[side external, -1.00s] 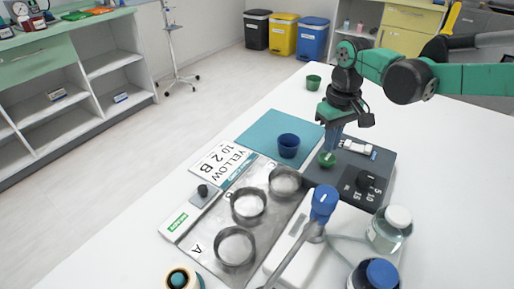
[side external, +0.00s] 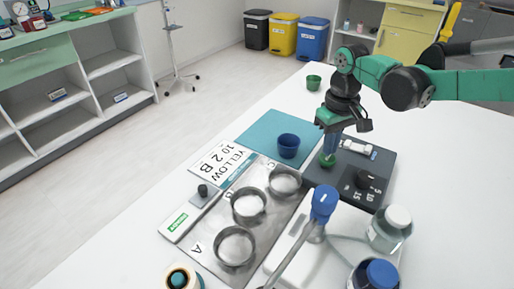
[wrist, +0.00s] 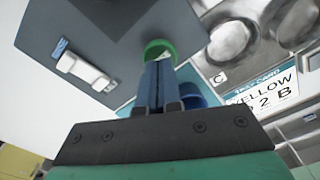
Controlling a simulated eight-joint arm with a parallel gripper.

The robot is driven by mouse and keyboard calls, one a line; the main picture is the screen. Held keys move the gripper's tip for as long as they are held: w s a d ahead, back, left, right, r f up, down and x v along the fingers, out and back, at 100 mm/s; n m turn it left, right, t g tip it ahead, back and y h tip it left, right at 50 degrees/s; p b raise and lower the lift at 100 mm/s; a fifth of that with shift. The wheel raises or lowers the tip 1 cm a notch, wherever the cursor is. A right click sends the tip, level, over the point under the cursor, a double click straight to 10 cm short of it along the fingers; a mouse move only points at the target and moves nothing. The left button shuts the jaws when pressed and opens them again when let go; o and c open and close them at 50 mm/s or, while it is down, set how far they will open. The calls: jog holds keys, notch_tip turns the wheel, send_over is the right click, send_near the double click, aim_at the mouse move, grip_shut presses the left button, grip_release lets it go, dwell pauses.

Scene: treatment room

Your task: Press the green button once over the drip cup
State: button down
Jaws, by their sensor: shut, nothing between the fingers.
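A round green piece (side external: 327,161), which looks like the green button, is at the left edge of the dark grey device (side external: 378,164). In the wrist view it shows as a green ring (wrist: 153,45) with a pale inside. My gripper (side external: 329,153) is shut and empty, its blue fingers pointing down at the green piece. The fingertips overlap its edge in both views; I cannot tell whether they touch it. A blue cup (side external: 288,146) stands on the teal mat, and a green cup (side external: 313,82) stands farther back. Which is the drip cup is not clear.
A metal tray (side external: 211,222) with round dishes lies to the left. The table's right side (side external: 465,185) is clear.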

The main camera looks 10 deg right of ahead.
jog(key=shift+f, duration=1.2)
jog(key=shift+r, duration=1.7)
jog(key=shift+r, duration=3)
